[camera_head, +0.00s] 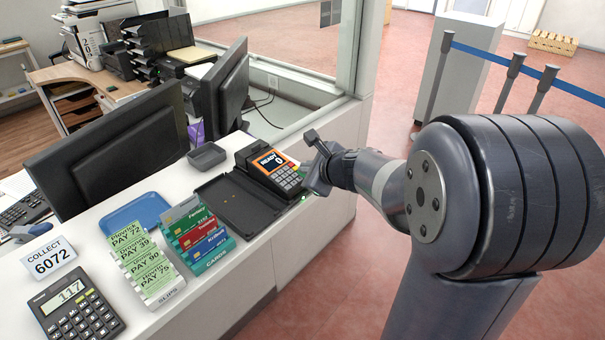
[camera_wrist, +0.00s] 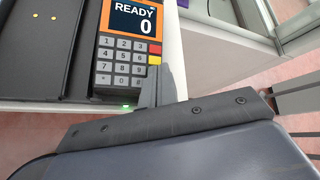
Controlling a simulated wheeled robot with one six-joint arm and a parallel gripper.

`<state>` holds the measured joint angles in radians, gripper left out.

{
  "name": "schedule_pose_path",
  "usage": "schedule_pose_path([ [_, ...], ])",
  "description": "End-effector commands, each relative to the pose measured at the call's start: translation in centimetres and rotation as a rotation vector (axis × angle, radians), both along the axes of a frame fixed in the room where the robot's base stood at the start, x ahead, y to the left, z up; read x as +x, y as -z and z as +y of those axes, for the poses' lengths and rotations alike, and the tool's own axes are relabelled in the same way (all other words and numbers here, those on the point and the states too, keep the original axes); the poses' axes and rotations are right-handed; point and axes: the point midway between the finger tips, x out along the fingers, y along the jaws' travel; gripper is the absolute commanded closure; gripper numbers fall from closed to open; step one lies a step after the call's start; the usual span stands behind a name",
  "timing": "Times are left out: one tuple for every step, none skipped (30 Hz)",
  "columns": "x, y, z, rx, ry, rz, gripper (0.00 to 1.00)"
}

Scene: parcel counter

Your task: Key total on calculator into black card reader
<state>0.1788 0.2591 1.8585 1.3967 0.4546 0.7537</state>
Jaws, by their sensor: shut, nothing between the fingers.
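The calculator (camera_head: 75,308) lies at the front left of the counter, and its display reads 117. The black card reader (camera_head: 270,166) stands at the counter's right end, with an orange-framed screen reading READY 0 and a grey keypad. The reader also shows in the wrist view (camera_wrist: 133,42), with red and yellow keys at the keypad's right edge. My gripper (camera_head: 312,140) is shut and empty, just right of the reader. In the wrist view, its fingers (camera_wrist: 158,86) are beside the keypad's lower right corner; whether they touch the reader is unclear.
A black open tray (camera_head: 236,203) adjoins the reader. Card holder (camera_head: 201,246), green pay slips (camera_head: 146,264), blue tray (camera_head: 137,211) and COLLECT 6072 sign (camera_head: 49,258) stand farther left. Monitors (camera_head: 113,160) line the back. A glass partition (camera_head: 352,45) rises behind the reader.

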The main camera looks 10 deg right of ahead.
Motion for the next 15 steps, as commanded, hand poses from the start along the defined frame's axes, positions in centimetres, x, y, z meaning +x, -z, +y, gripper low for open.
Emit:
schedule_pose_path([
  [0.0,0.0,0.0,0.0,0.0,0.0,1.0],
  [0.0,0.0,0.0,0.0,0.0,0.0,1.0],
  [0.0,0.0,0.0,0.0,0.0,0.0,1.0],
  [0.0,-0.1,0.0,0.0,0.0,0.0,1.0],
  [0.0,-0.2,0.0,0.0,0.0,0.0,1.0],
  [0.0,-0.3,0.0,0.0,0.0,0.0,1.0],
  [-0.1,-0.5,0.0,0.0,0.0,0.0,1.0],
  [-0.1,-0.6,-0.1,-0.001,0.001,0.001,1.0],
  [-0.1,-0.8,-0.1,-0.001,0.001,0.001,1.0],
  [-0.2,-1.0,-0.1,-0.001,0.001,0.001,1.0],
  [-0.2,-1.2,-0.2,-0.001,0.001,0.001,1.0],
  [-0.2,-1.3,-0.2,-0.001,0.001,0.001,1.0],
  [-0.2,-1.4,-0.2,-0.001,0.001,0.001,1.0],
  [-0.2,-1.4,-0.2,-0.001,0.001,0.001,1.0],
  [-0.3,-1.4,-0.2,-0.001,0.001,0.001,1.0],
])
